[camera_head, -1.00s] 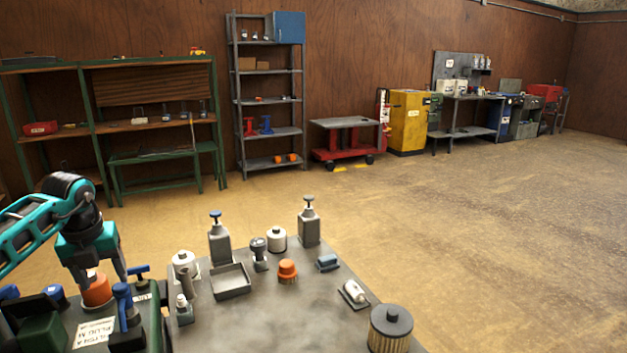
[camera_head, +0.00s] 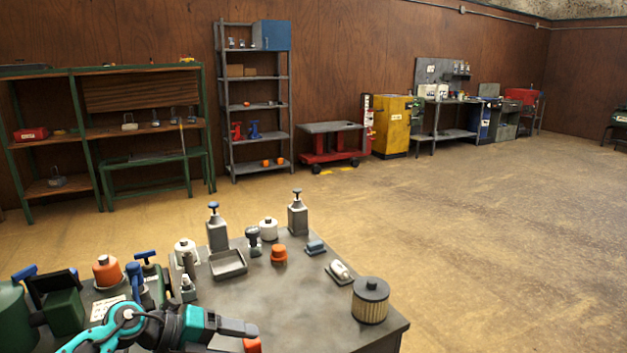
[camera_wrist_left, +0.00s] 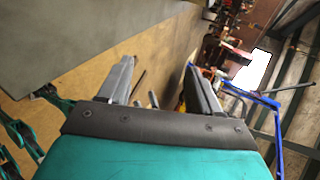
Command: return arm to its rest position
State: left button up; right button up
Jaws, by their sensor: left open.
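My left arm comes in at the bottom left of the head view, low over the near side of the workbench. My left gripper (camera_head: 248,334) points right. In the left wrist view its two fingers (camera_wrist_left: 162,82) stand well apart with nothing between them, so it is open. The orange cap (camera_head: 107,271) sits upright among green and blue parts at the bench's left, clear of the gripper. A small orange piece (camera_head: 252,345) shows right by the fingertips; I cannot tell what it is or whether it touches. My right gripper is in neither view.
The grey workbench (camera_head: 300,310) carries a cylindrical filter (camera_head: 370,300), a shallow tray (camera_head: 228,264), two grey bottles with knobs, an orange part (camera_head: 279,255) and other small parts. Its middle is bare. Open floor (camera_head: 480,240) lies beyond, with shelves along the wall.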

pick_arm(q)
jog(key=s+d+r+n+t+h, duration=0.1)
jog(key=s+d+n+t+h, duration=0.25)
jog(key=d+n, duration=0.2)
jog(key=s+a+f+n+t+y, duration=0.6)
jog(key=n+y, duration=0.4)
jog(key=n, duration=0.8)
notch_tip(320, 180, down, 2)
jog(key=shift+s+t, duration=0.75)
jog(key=shift+s, duration=0.05)
jog(key=s+f+n+g+y, duration=0.1)
jog(key=s+f+n, duration=0.1)
jog(key=s, duration=0.1)
jog(key=s+a+f+n+g, duration=0.1)
jog(key=s+f+n+g, duration=0.1)
jog(key=s+f, duration=0.1)
jog(key=s+a+f+n+g+y, duration=0.1)
jog(key=s+f+n, duration=0.1)
jog(key=s, duration=0.2)
jog(key=shift+f+g+y, duration=0.2)
jog(key=shift+g+y, duration=0.1)
jog(key=shift+y, duration=0.05)
